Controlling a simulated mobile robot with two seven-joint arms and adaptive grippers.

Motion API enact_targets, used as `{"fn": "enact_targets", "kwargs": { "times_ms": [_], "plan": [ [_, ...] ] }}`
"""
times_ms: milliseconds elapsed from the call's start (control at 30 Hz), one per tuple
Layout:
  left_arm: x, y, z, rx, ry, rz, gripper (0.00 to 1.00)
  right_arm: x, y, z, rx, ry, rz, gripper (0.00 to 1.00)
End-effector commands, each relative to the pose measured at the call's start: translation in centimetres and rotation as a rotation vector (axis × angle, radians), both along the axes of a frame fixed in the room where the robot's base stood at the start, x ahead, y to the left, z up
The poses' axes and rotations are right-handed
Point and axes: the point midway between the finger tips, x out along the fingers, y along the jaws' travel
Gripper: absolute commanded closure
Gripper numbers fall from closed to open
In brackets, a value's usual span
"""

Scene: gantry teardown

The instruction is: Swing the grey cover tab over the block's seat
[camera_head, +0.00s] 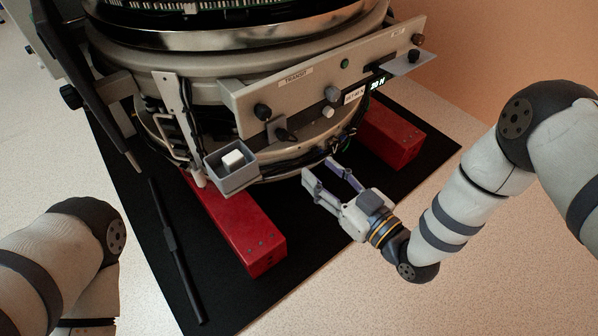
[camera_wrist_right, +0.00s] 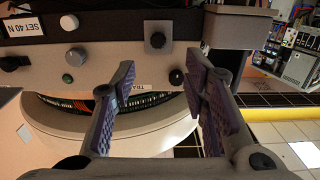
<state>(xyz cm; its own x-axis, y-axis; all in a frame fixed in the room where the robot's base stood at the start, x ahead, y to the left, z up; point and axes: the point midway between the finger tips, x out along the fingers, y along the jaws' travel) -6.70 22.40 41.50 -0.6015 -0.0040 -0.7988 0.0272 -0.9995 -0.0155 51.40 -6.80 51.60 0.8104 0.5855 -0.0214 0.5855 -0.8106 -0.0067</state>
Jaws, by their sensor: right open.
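A small dark grey tab with a black knob (camera_head: 281,133) hangs at the lower edge of the panel marked TRANSIT (camera_head: 300,84). It looks like the cover tab and also shows in the right wrist view (camera_wrist_right: 158,40). The block's seat cannot be made out for certain. My right gripper (camera_head: 320,172) is open and empty, below and right of the tab in the head view. In the wrist view the tab lies beyond the open fingers (camera_wrist_right: 163,70). My left gripper is out of the picture.
Red blocks (camera_head: 245,235) stand on the black mat. A black bar (camera_head: 175,250) lies at left.

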Motion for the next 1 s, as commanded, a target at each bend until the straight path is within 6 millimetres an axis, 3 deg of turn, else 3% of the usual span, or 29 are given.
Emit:
{"fn": "enact_targets", "kwargs": {
  "times_ms": [167,400,600,933,967,1000],
  "plan": [
    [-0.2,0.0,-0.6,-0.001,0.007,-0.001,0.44,1.8,1.1,0.5,0.008,-0.035,0.005,0.59],
    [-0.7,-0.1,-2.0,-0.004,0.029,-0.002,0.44,6.7,4.7,0.2,0.008,-0.029,0.005,0.59],
    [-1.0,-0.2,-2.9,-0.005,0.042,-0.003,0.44,9.5,6.7,0.3,0.006,-0.027,0.004,0.59],
    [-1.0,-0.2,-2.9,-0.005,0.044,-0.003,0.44,10.2,7.2,0.6,0.006,-0.025,0.003,0.59],
    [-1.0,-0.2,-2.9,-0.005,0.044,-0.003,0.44,10.2,7.2,0.6,0.006,-0.025,0.003,0.62],
    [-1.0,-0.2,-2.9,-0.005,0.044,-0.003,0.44,10.1,7.2,0.6,0.006,-0.025,0.003,0.71]
  ]
}}
